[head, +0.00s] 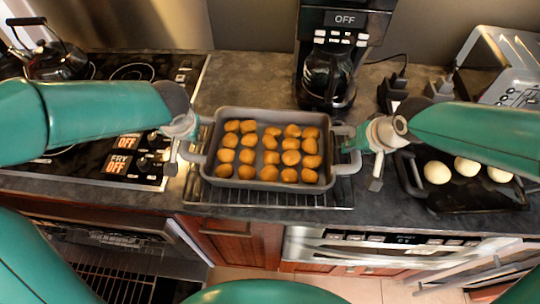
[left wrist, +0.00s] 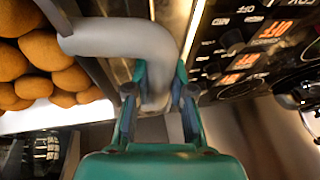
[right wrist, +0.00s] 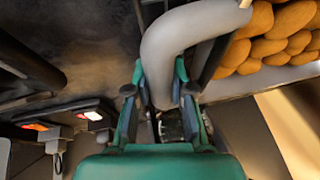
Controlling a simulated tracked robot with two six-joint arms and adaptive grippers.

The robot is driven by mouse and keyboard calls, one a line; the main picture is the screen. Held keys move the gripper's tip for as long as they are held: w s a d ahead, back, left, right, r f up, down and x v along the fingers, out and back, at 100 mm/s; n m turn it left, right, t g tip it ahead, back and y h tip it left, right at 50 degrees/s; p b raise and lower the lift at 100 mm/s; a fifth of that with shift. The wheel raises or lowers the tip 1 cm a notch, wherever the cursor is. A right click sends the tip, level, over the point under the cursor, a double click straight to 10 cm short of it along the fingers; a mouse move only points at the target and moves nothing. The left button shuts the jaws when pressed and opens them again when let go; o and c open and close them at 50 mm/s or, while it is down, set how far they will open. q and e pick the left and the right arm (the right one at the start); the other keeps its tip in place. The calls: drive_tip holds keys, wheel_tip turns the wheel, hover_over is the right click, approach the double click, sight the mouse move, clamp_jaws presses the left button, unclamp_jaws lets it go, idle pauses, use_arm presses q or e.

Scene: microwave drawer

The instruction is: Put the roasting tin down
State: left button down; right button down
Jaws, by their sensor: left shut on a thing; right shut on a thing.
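The grey roasting tin (head: 273,189) holds several round brown potatoes (head: 268,150) and is over a wire rack (head: 342,195) on the counter in the head view. It looks level; I cannot tell whether it touches the rack. My left gripper (head: 190,143) is shut on the tin's left handle, which fills the space between its fingers in the left wrist view (left wrist: 155,95). My right gripper (head: 352,147) is shut on the right handle, seen between its fingers in the right wrist view (right wrist: 160,95).
The hob (head: 120,165) with a kettle (head: 58,62) is at the left. A coffee maker (head: 328,75) stands behind the tin. A dark tray (head: 470,197) with pale round items is at the right, near a toaster (head: 512,55). The oven at the lower left shows a rack (head: 110,285).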

use_arm(q)
drive_tip(key=shift+f, duration=0.2)
use_arm(e)
drive_tip(key=shift+f, duration=0.15)
use_arm(q)
drive_tip(key=c, duration=1)
unclamp_jaws()
drive_tip(key=shift+s, duration=0.1)
use_arm(e)
drive_tip(key=c, duration=1)
unclamp_jaws()
drive_tip(key=shift+s, duration=0.1)
use_arm(q)
drive_tip(key=v, duration=1.1)
drive_tip(key=shift+d+r, duration=0.1)
drive_tip(key=shift+r, duration=0.2)
drive_tip(key=shift+s+r, duration=0.1)
use_arm(e)
drive_tip(key=shift+r, duration=0.2)
drive_tip(key=v, duration=1.1)
drive_tip(key=shift+s+d+r, duration=0.15)
drive_tip(key=shift+r, duration=0.05)
use_arm(q)
drive_tip(key=shift+s, duration=0.1)
use_arm(e)
drive_tip(key=shift+s+f, duration=0.1)
